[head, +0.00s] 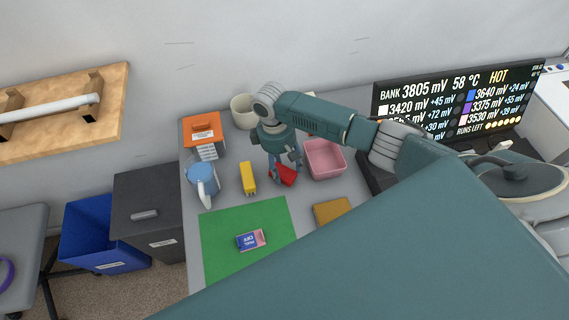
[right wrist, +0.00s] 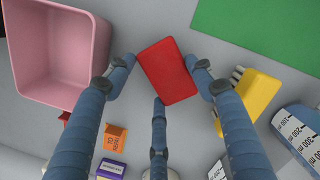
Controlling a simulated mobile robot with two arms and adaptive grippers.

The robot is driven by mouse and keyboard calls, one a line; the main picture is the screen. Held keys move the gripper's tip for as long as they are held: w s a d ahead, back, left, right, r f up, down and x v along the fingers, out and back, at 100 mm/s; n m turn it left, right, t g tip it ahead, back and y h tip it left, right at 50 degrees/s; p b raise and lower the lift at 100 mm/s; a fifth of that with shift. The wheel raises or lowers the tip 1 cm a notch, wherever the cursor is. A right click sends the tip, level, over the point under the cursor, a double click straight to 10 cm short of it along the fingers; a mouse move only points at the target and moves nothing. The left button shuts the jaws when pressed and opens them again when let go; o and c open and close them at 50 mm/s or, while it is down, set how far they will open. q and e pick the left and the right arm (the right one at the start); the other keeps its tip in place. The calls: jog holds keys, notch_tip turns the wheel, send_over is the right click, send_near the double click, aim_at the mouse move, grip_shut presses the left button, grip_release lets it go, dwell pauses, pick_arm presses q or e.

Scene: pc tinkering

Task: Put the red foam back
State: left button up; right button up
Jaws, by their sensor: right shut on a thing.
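The red foam (head: 290,180) is a small red block at the middle of the grey worktop, beside the pink open bin (head: 323,160). In the right wrist view the red foam (right wrist: 167,72) sits tilted between the blue fingers of my right gripper (right wrist: 161,78). In the head view my right gripper (head: 283,168) points down and is shut on the foam. I cannot tell whether the foam touches the worktop. The pink bin (right wrist: 55,45) also shows at the upper left of the wrist view. My left gripper is not in view.
A yellow block (head: 247,178) and a blue jug (head: 202,184) stand left of the foam. A green mat (head: 222,250) bears a small blue-and-pink eraser (head: 250,240). A mustard pad (head: 333,213) lies right of it. A cream cup (head: 243,112) and display (head: 455,100) are behind.

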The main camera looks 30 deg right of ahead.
aim_at(281, 168)
jog(key=shift+f, duration=0.65)
dwell(0.4)
jog(key=o, duration=1.1)
jog(key=shift+o, duration=0.2)
jog(key=o, duration=0.6)
jog(key=shift+c, duration=0.2)
jog(key=r+p, duration=0.4)
jog(key=r, duration=0.1)
jog(key=w+r+p, duration=0.1)
jog(key=r+p, duration=0.2)
jog(key=shift+a, duration=0.3)
